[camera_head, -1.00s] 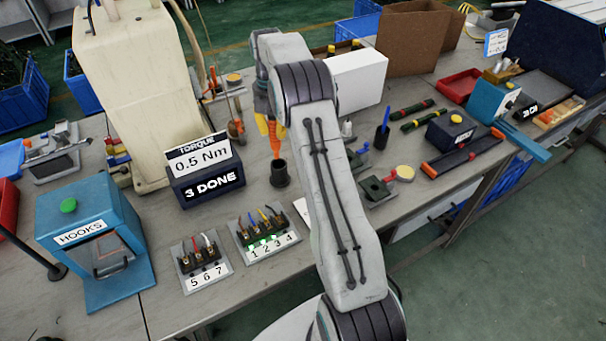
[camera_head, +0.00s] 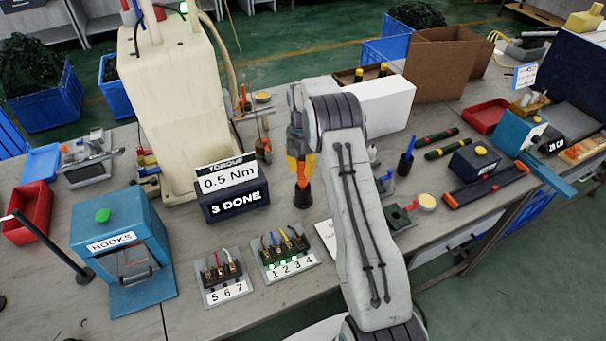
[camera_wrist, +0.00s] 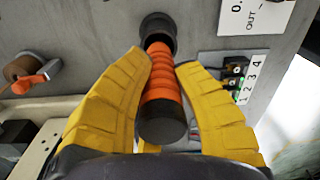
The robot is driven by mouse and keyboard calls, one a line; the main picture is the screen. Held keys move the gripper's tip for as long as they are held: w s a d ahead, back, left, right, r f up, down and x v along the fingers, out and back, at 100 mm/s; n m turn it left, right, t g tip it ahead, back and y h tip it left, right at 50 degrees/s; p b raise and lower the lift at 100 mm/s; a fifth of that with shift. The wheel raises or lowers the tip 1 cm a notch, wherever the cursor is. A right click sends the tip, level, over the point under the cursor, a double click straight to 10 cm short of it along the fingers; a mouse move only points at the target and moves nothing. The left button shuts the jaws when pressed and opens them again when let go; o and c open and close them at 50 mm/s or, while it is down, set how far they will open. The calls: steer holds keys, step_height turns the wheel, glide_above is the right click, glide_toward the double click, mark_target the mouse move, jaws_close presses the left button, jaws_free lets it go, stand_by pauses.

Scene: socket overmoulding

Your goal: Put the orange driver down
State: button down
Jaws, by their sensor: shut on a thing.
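The orange driver (camera_wrist: 160,80) stands upright between the yellow fingers of my gripper (camera_wrist: 165,75) in the wrist view. Its far end is at the dark round holder (camera_wrist: 158,27) and appears to be inside its mouth. In the head view my gripper (camera_head: 299,170) points down over the black holder (camera_head: 302,197), and the fingers hide most of the driver. My gripper is shut on the driver.
The torque display (camera_head: 232,193) reads 0.5 Nm and 3 DONE, left of the holder. Terminal blocks numbered 1 2 3 4 (camera_head: 291,266) and 5 6 7 (camera_head: 228,291) lie in front. The blue HOOKS box (camera_head: 118,240) stands at left. A white box (camera_head: 385,105) is behind my arm.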

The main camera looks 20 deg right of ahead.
mark_target(303, 176)
steer(key=shift+f+p, duration=0.4)
steer(key=shift+f, duration=1.4)
steer(key=shift+f, duration=0.15)
steer(key=c, duration=1.1)
jaws_free()
steer(key=shift+o, duration=0.2)
